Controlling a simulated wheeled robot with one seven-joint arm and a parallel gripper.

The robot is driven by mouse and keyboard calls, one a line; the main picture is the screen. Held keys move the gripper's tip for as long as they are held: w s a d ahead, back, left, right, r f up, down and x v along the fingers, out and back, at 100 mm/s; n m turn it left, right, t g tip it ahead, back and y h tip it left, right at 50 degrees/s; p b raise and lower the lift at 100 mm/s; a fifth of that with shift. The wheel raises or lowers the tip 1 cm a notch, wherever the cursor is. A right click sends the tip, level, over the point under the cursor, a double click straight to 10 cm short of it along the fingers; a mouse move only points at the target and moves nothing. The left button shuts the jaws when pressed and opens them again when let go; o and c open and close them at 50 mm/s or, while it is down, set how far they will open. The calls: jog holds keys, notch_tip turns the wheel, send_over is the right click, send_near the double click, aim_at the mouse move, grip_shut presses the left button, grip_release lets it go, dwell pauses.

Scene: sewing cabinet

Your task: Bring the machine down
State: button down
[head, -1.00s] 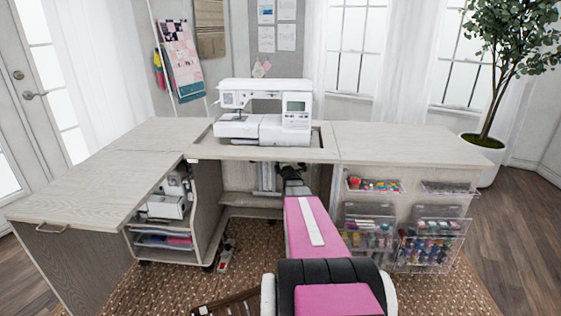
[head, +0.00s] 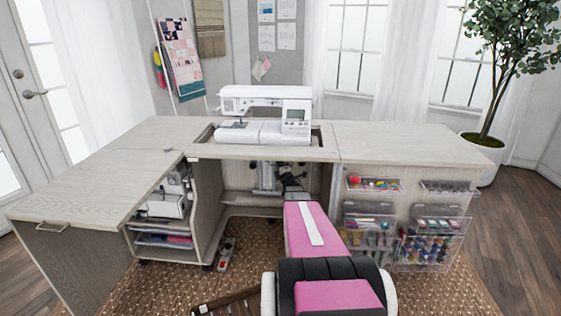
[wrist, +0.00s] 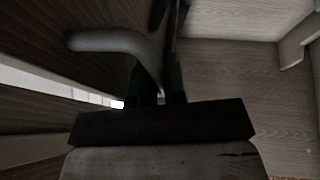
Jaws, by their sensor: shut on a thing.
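The white sewing machine (head: 266,112) sits in the opening of the cabinet top (head: 375,145), its base sunk a little into it. Dark gaps of the opening show around its base. Under the top, a grey lift mechanism (head: 266,178) stands in the knee space. My gripper (head: 291,181) is under the top at the right of this mechanism, small and dark in the head view. In the wrist view, my gripper (wrist: 160,90) is shut on a grey curved lever (wrist: 115,42). The exact grip point is partly hidden by the fingers.
The left leaf (head: 95,185) of the cabinet is folded out, with shelves (head: 165,215) below it. Clear bins of thread (head: 435,240) hang on the right door. My arm fills the knee space's front. A power strip (head: 225,255) lies on the rug.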

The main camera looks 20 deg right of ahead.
notch_tip(320, 180, down, 32)
jog(key=shift+r, duration=0.15)
dwell(0.4)
jog(key=c, duration=1.2)
grip_release()
jog(key=shift+r, duration=0.1)
